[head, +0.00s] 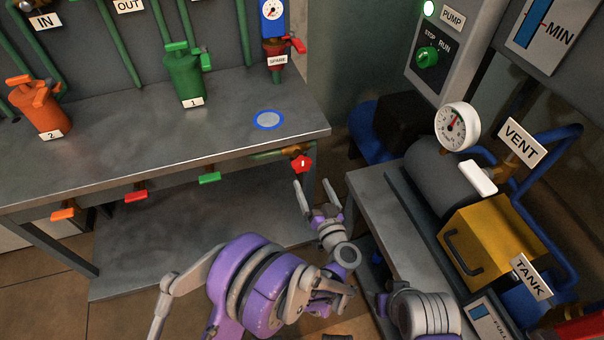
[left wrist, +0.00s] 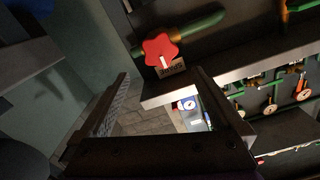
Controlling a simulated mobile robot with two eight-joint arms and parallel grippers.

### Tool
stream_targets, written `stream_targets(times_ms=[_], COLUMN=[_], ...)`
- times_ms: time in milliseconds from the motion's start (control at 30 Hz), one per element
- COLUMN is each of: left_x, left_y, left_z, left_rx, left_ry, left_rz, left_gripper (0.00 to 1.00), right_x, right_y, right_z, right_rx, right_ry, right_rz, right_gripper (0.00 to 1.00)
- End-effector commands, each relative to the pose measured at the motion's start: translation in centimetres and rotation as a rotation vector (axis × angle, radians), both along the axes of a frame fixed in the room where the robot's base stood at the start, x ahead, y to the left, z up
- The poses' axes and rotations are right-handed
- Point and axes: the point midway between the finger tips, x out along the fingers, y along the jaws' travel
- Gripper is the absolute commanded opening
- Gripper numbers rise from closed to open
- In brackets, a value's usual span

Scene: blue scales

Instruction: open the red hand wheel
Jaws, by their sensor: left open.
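The red hand wheel (head: 301,163) is on a brass valve under the front right corner of the steel bench. It has a lobed rim and a white mark. My left gripper (head: 312,184) is just below and in front of it, fingers spread, with nothing between them. In the left wrist view the red hand wheel (left wrist: 158,50) shows beyond the open fingertips (left wrist: 160,78), clear of both. A tag behind the wheel is partly covered. My right gripper does not show.
The steel bench (head: 110,172) carries an orange pot (head: 40,106), a green pot (head: 185,78) and a blue-rimmed disc (head: 268,120). Red, orange and green lever handles hang along its front edge. A pump unit with a gauge (head: 457,127) stands at right.

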Motion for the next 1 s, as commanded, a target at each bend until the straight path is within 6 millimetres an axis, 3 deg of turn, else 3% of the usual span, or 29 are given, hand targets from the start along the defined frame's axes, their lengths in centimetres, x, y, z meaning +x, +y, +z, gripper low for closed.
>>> stream_targets(times_ms=[167, 600, 800, 1000], left_x=[1.3, 8.7, 10.0, 10.2], left_y=[0.6, 3.0, 3.4, 3.4], left_z=[-0.4, -0.3, -0.2, -0.2], left_rx=[0.004, 0.003, 0.003, 0.002], left_ry=[0.006, 0.004, 0.003, 0.003], left_rz=[0.014, 0.011, 0.009, 0.008], left_gripper=[1.0, 1.0, 1.0, 1.0], right_x=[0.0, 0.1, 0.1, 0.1], right_y=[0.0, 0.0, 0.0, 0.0], right_z=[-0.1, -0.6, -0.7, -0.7], right_rx=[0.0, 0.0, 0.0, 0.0], right_ry=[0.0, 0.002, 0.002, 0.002], right_rz=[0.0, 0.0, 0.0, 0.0], right_gripper=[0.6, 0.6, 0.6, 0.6])
